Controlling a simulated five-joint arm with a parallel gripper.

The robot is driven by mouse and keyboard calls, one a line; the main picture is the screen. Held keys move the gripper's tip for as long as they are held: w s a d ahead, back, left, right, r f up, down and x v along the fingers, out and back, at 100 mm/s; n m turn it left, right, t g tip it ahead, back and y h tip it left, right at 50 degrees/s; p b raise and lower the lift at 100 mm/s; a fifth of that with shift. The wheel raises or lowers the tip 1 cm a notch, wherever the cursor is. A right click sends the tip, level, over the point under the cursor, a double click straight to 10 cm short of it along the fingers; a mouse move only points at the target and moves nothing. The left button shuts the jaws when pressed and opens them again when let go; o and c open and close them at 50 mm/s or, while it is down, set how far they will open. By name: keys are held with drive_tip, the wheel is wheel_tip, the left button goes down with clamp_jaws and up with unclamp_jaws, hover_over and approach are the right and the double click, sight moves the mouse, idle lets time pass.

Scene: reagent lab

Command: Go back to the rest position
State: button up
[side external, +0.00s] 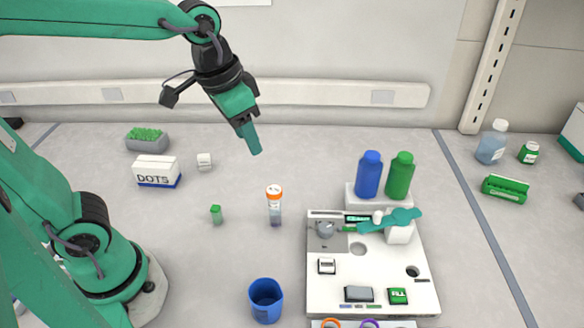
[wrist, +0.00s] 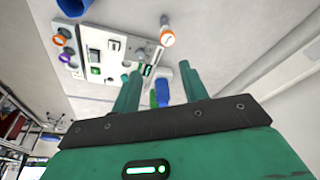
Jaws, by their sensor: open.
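My gripper (side external: 252,145) hangs in the air above the back of the bench, its fingers pointing down and slightly right. In the wrist view its green fingers (wrist: 160,90) stand apart with nothing held between them. Below and right of it in the side view, an orange-capped tube (side external: 274,208) stands upright on the bench. A small green-capped vial (side external: 216,214) stands to the tube's left. The gripper touches neither of them. My arm reaches in from the upper left.
A blue cup (side external: 266,300) stands front centre. A DOTS box (side external: 157,171) and a grey tray (side external: 147,145) stand left. Bench around the orange-capped tube is mostly clear.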

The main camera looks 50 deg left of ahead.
drive_tip(key=s+a+f+n+t, duration=0.1)
drive_tip(key=s+a+n+t, duration=0.1)
drive_tip(key=s+a, duration=0.4)
drive_tip(key=shift+s+f+t+y, duration=0.25)
drive_tip(key=shift+s+t+y, duration=0.05)
drive_tip(key=shift+s, duration=0.15)
